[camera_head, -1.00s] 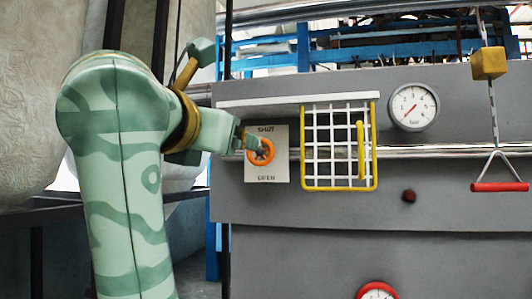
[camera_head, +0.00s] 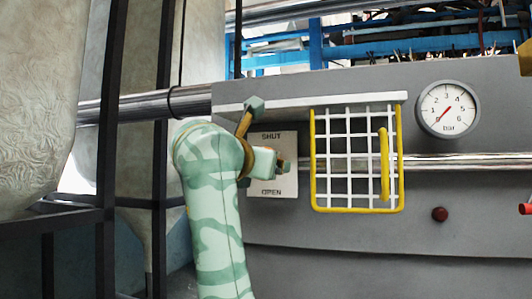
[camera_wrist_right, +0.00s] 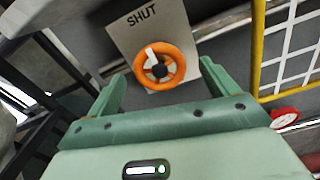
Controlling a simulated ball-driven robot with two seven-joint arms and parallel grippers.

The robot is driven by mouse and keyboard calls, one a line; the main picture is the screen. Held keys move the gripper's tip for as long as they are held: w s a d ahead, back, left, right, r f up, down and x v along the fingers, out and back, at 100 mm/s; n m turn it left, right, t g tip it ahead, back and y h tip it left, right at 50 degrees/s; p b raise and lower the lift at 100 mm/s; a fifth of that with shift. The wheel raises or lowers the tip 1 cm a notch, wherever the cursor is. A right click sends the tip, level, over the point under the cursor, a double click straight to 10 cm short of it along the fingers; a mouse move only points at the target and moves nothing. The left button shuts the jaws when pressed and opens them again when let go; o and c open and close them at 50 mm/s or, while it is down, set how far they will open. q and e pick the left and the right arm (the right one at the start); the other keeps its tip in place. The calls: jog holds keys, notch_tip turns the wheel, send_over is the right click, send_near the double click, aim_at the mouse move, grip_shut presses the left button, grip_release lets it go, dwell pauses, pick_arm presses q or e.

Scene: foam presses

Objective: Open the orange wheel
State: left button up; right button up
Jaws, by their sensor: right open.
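The orange wheel (camera_wrist_right: 141,72) shows in the right wrist view on a pale plate (camera_wrist_right: 183,22) marked SHUT. A white pointer on its dark hub tilts up toward SHUT. My right gripper (camera_wrist_right: 162,71) is open, its two green fingers apart on either side of the wheel in the picture; no contact can be made out. In the head view the right gripper (camera_head: 284,166) is in front of the plate, between the words SHUT and OPEN, and hides the wheel. My left gripper is not in view.
A yellow-framed white wire cage (camera_head: 314,160) with a yellow handle is just right of the plate, under a pale ledge (camera_head: 350,103). A pressure gauge (camera_head: 447,108) and a dark red knob (camera_head: 439,214) are farther right. A steel pipe (camera_head: 470,160) runs along the grey panel.

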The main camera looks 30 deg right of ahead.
jog(key=p+x, duration=0.1)
jog(key=x, duration=0.2)
jog(key=shift+w+d+r, duration=0.15)
jog(key=shift+w+d, duration=0.05)
jog(key=shift+w, duration=0.05)
jog(key=shift+w+d, duration=0.3)
jog(key=shift+d, duration=0.05)
jog(key=c, duration=1)
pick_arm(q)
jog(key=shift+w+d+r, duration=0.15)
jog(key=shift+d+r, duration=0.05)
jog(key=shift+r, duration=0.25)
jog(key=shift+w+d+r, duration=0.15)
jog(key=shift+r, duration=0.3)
